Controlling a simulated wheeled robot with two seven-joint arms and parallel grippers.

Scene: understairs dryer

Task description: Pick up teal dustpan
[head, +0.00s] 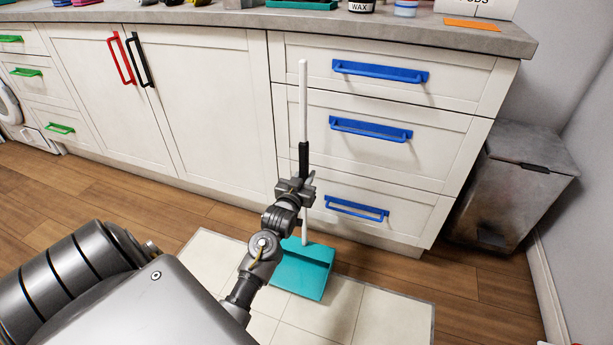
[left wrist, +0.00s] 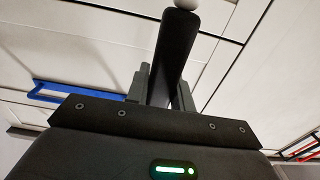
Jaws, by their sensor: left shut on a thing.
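The teal dustpan (head: 304,270) has a flat teal pan low over the pale tiles and a long upright white handle (head: 303,100) with a black grip section. My left gripper (head: 304,184) is shut on the handle around the lower end of the black grip. In the left wrist view the black grip (left wrist: 174,55) stands between the fingers (left wrist: 160,88), with a white part above it. I cannot tell whether the pan touches the floor. My right gripper is not in view.
White cabinets with blue drawer handles (head: 372,129) stand close behind the dustpan handle. The grey worktop (head: 400,22) overhangs above, with items on it. A metal bin (head: 515,185) stands at the right. Tiled and wooden floor is open in front.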

